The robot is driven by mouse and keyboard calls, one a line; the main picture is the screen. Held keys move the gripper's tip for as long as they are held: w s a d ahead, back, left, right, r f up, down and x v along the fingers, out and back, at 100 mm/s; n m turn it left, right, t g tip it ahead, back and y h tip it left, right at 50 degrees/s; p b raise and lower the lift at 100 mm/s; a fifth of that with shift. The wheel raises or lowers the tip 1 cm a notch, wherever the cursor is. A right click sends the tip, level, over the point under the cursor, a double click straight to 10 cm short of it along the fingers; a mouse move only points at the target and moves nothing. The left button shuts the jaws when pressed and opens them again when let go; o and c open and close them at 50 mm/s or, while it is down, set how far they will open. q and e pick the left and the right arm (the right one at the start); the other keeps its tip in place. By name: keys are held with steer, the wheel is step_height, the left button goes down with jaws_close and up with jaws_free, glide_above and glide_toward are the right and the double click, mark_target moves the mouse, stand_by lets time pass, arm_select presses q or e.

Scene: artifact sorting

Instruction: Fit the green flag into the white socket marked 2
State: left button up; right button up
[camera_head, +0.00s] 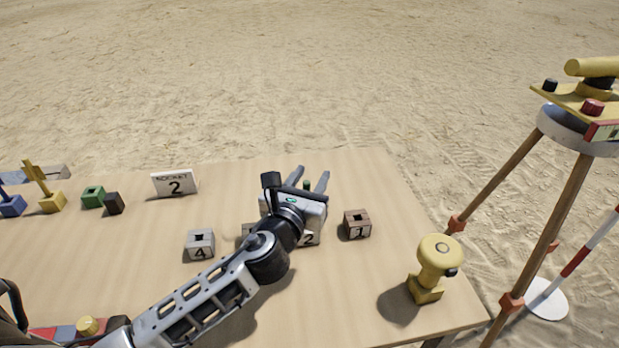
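The white socket marked 2 (311,239) stands on the table, mostly hidden behind my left arm's wrist; its front face with the number shows. My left gripper (309,178) is above and beyond it, its two fingers spread apart. A small dark green piece (307,185), probably the top of the green flag, shows between the fingers with gaps on both sides. The rest of it is hidden by the gripper, so I cannot tell whether it sits in the socket. My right gripper is not in view.
Socket 4 (200,244) stands left and brown socket 1 (357,224) right. A sign with a 2 (175,184), a green block (93,196), a black block (113,203), and yellow (52,202) and blue (12,206) flag stands are farther left. A yellow knobbed object (438,262) stands near the right edge.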

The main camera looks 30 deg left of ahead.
arm_select(q)
steer(key=s+d+b, duration=0.2)
steer(key=s, duration=1.4)
